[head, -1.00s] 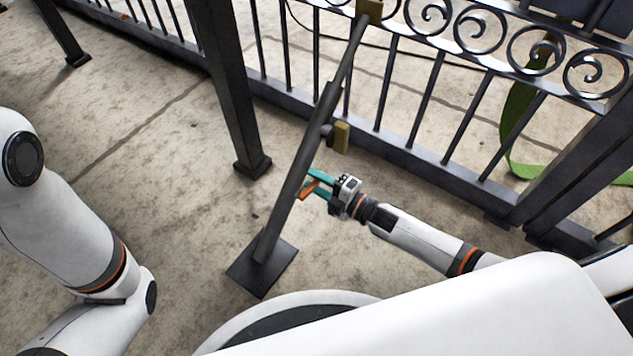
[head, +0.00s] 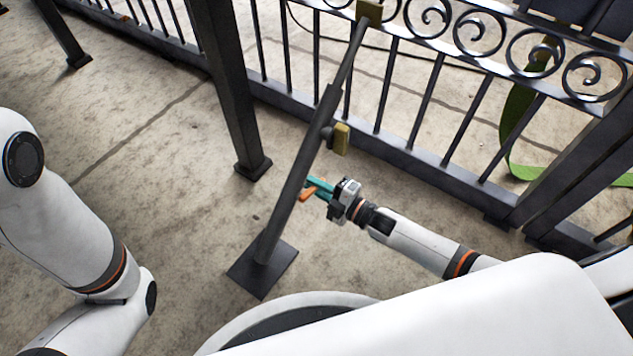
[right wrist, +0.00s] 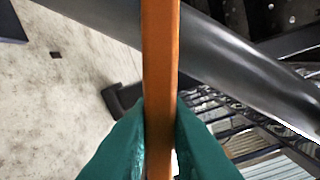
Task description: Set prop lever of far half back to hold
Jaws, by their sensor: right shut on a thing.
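The prop is a dark grey telescoping strut (head: 290,197) that leans from a square floor plate (head: 262,272) up to a brass-coloured block (head: 369,11) on the gate. A short orange lever (head: 306,195) sits at the strut's side. My right gripper (head: 318,187), with teal fingers, is shut on the lever. In the right wrist view the lever (right wrist: 161,50) runs upright between the two teal fingertips (right wrist: 160,118), with the strut (right wrist: 235,60) crossing behind it. My left arm shows at the left of the head view; its gripper is out of view.
The barred gate with scrollwork (head: 430,90) stands behind the strut. A dark post (head: 228,90) stands left of it. A yellow block (head: 341,139) juts from the strut above my gripper. A green strap (head: 515,125) hangs at the right. The concrete floor at left is open.

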